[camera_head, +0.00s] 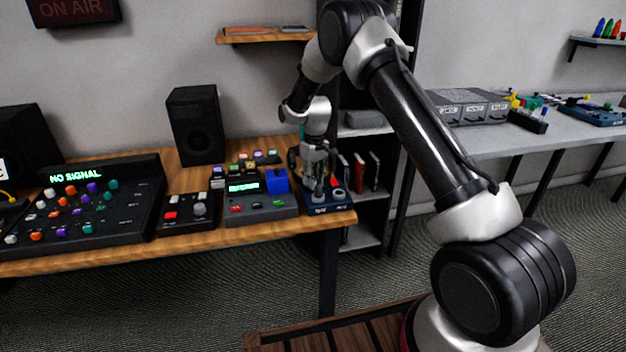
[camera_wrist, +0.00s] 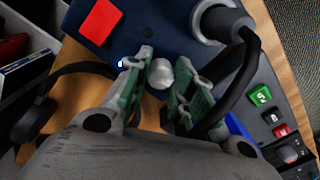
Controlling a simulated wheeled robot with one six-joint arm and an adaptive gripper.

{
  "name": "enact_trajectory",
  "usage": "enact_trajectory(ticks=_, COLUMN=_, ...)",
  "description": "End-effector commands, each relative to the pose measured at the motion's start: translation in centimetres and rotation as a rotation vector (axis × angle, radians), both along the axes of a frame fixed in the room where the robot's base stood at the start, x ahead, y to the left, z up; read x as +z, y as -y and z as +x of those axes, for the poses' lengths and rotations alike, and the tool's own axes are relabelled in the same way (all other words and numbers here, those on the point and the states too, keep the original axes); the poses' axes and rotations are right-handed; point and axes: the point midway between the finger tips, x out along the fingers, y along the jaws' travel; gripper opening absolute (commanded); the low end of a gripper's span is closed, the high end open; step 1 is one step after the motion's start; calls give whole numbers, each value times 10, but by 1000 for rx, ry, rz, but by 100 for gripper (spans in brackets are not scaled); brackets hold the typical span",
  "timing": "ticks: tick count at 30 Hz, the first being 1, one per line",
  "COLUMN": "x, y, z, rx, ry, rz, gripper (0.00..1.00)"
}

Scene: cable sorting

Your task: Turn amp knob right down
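The amp is a dark blue box (camera_head: 322,208) at the right end of the wooden desk; its blue face (camera_wrist: 155,28) fills the top of the wrist view. A small silver round knob (camera_wrist: 161,74) on it shows between my fingertips. My gripper (camera_head: 318,182) points down over the amp, and in the wrist view its two green-padded fingers (camera_wrist: 162,80) stand apart on either side of the knob. I see no clear contact with it. The knob is mostly hidden behind the gripper in the head view.
A thick grey plug with a black cable (camera_wrist: 222,25) stands on the amp close to the right finger. Headphones (camera_wrist: 62,98) lie left of the fingers. A device with a green display (camera_head: 258,205) sits beside the amp. A dark shelf (camera_head: 365,185) stands behind.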

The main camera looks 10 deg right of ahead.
Motion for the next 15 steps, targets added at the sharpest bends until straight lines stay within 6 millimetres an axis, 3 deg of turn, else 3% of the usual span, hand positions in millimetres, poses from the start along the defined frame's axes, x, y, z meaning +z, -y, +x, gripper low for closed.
enact_trajectory(ticks=1, x=1, y=0, z=1, rx=0, ry=1, rz=0, gripper=33)
enact_trajectory(ticks=3, x=0, y=0, z=1, rx=0, ry=1, rz=0, gripper=46)
enact_trajectory(ticks=4, x=0, y=0, z=0, rx=0, ry=1, rz=0, gripper=47)
enact_trajectory(ticks=15, x=6, y=0, z=1, rx=-1, ry=1, rz=0, gripper=47)
